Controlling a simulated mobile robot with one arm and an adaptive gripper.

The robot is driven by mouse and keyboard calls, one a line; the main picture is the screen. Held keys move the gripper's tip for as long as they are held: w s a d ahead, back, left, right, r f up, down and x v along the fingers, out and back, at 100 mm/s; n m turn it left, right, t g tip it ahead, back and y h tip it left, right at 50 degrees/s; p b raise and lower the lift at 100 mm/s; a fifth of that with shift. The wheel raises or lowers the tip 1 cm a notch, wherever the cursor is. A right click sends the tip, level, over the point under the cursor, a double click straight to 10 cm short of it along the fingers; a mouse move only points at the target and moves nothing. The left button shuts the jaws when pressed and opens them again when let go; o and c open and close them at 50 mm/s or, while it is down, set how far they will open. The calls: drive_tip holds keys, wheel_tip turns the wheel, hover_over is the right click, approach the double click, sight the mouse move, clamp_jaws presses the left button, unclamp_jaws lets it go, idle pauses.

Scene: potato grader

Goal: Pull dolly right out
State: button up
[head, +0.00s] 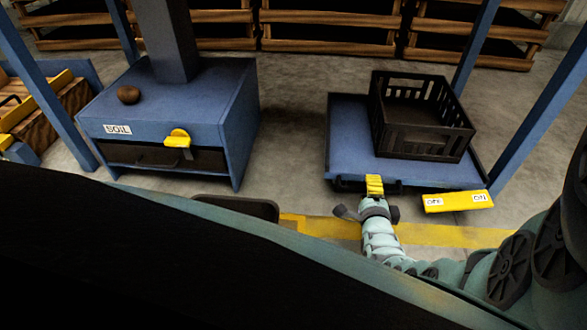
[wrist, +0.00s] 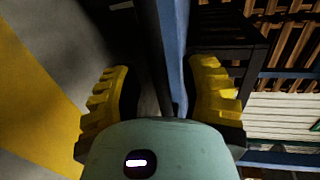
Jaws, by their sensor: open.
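The dolly is a low blue platform (head: 345,135) with a black bar handle (head: 349,185) along its front edge. A black slatted crate (head: 420,140) stands on it. My gripper (head: 374,184) is at the handle, in front of the dolly's edge. In the wrist view, my gripper (wrist: 160,78) is open, with one yellow ribbed finger on each side of the dark handle bar (wrist: 152,45). The right finger is close to the dolly's blue edge (wrist: 183,50). I cannot tell whether either finger touches the bar.
Blue posts (head: 540,115) flank the dolly. A blue SOIL cabinet (head: 180,110) with a potato (head: 128,95) stands at left. A yellow floor stripe (head: 440,235) crosses in front. Wooden crates (head: 330,30) line the back.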

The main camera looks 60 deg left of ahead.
drive_tip(key=shift+a, duration=0.1)
drive_tip(key=shift+o, duration=0.6)
clamp_jaws()
